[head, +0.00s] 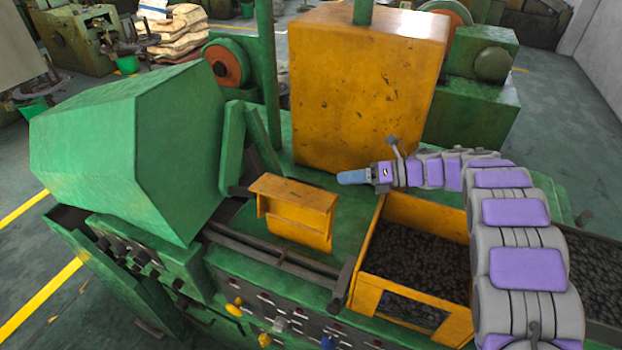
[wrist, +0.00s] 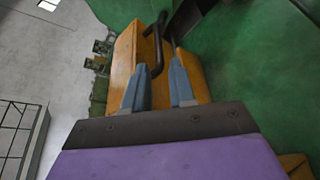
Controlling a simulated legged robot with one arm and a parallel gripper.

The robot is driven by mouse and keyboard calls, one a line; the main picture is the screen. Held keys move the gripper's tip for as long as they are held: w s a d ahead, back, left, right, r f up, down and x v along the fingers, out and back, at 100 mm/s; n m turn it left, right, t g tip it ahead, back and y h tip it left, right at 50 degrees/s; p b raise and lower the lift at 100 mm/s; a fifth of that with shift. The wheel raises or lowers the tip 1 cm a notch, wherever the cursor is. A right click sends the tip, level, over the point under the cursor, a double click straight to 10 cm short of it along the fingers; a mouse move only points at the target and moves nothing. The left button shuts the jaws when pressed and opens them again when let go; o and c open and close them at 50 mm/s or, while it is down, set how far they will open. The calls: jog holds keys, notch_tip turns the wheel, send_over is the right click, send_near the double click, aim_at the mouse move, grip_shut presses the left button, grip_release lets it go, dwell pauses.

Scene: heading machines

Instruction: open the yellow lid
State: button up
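Several yellow parts show in the head view, and I cannot tell for sure which is the lid. A large scuffed yellow box (head: 362,85) stands upright on the green machine. A small yellow cover (head: 295,198) sits in front of it, to the left. My gripper (head: 340,178) points left, in front of the large box's lower edge. In the wrist view, a yellow box-like part (wrist: 122,55) with a dark bent handle (wrist: 158,45) lies ahead. My gripper (wrist: 159,66) has its blue fingers apart, with the handle's near end between or just beyond the tips; contact is unclear.
A yellow-framed bin (head: 428,212) of dark small parts lies below my arm. A green hood (head: 130,150) stands at left, and a green post (head: 268,75) rises behind. Knobs (head: 234,310) line the front panel. Grey floor (head: 22,190) is open at left.

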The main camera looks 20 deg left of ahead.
jog(key=p+x, duration=0.1)
jog(key=x, duration=0.9)
jog(key=shift+s+a+p, duration=0.2)
jog(key=shift+a+p, duration=0.1)
jog(key=shift+p, duration=0.05)
jog(key=shift+d, duration=0.6)
jog(key=shift+c, duration=0.4)
grip_shut()
